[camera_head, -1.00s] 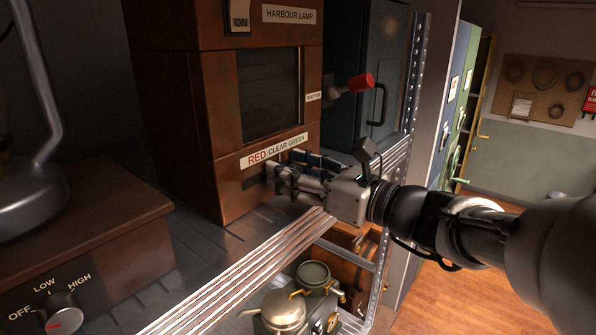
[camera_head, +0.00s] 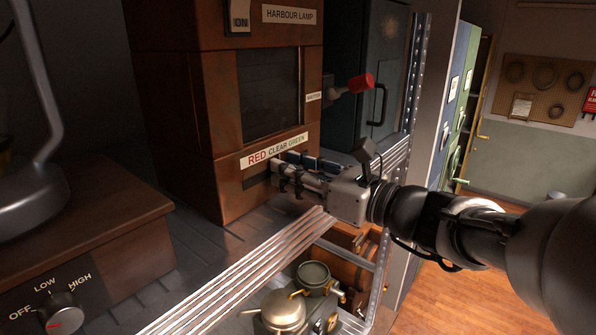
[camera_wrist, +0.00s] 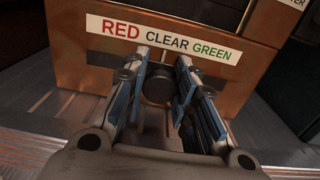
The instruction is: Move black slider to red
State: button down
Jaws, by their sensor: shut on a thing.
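The black slider knob (camera_wrist: 158,84) sits on the front of the copper-brown lamp box (camera_head: 225,130), below the label strip (camera_head: 274,150) reading RED, CLEAR, GREEN from left to right. In the wrist view the knob stands roughly under CLEAR. My gripper (camera_head: 276,176) reaches in from the right, and its fingers are shut on the knob from either side, as the wrist view also shows (camera_wrist: 161,63). In the head view the fingers hide the knob. A dark stretch of slot (camera_head: 252,183) shows left of the fingers.
A red-tipped lever (camera_head: 360,83) sticks out above my gripper beside a dark cabinet. A ribbed metal shelf edge (camera_head: 240,270) runs below. A dial box (camera_head: 100,240) stands left, and metal pots (camera_head: 285,310) sit lower down.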

aim_at(257, 177)
jog(key=s+a+b, duration=0.1)
jog(key=s, duration=0.1)
jog(key=s+a+b, duration=0.1)
jog(key=s+a, duration=0.1)
jog(key=shift+s+a, duration=0.15)
jog(key=shift+a, duration=0.05)
jog(key=shift+d, duration=0.15)
jog(key=c, duration=1.7)
grip_release()
jog(key=o, duration=0.4)
jog(key=shift+a, duration=0.2)
jog(key=shift+d, duration=0.1)
jog(key=shift+d, duration=0.1)
